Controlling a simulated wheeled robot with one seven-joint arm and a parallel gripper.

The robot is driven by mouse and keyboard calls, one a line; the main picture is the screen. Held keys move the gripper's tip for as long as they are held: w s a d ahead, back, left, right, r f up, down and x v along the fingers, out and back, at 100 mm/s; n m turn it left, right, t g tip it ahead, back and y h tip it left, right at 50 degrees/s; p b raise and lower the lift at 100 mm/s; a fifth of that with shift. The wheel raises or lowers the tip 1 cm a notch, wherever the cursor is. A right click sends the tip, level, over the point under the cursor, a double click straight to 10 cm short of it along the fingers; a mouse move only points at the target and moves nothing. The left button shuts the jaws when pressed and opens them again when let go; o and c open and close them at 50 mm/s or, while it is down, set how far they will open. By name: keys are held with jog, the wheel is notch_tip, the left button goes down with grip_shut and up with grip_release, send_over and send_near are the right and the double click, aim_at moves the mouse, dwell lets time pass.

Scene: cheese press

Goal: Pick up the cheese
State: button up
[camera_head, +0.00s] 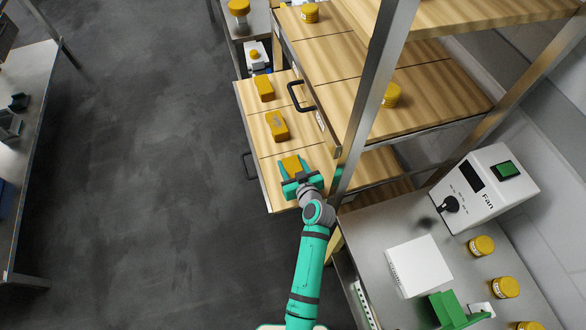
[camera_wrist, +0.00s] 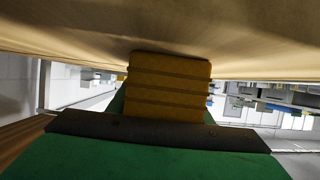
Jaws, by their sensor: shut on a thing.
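My gripper (camera_head: 292,173) reaches over the near end of a pulled-out wooden drawer shelf (camera_head: 262,151). It is shut on an orange-yellow block of cheese (camera_head: 291,163), which shows between its green fingers. In the wrist view the cheese (camera_wrist: 168,86) fills the middle, with dark grooves across it and a wooden surface close against its upper edge. The wrist view cannot settle whether the cheese still touches the shelf. Two more orange cheese blocks sit farther back on the same shelf, a middle one (camera_head: 277,126) and a far one (camera_head: 264,89).
An upper wooden shelf (camera_head: 440,95) with a dark handle (camera_head: 298,97) and a metal post (camera_head: 362,110) stands close right of my gripper. The floor at left is clear.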

aim_at(291, 163)
jog(key=shift+r, duration=0.2)
jog(key=shift+r, duration=0.2)
jog(key=r, duration=0.3)
jog(key=shift+s+r, duration=0.1)
jog(key=shift+s, duration=0.2)
jog(key=s+r, duration=0.4)
jog(key=r, duration=0.1)
jog(key=shift+s+d, duration=0.15)
jog(key=s+r, duration=0.4)
jog(key=s, duration=0.5)
jog(key=shift+d, duration=0.3)
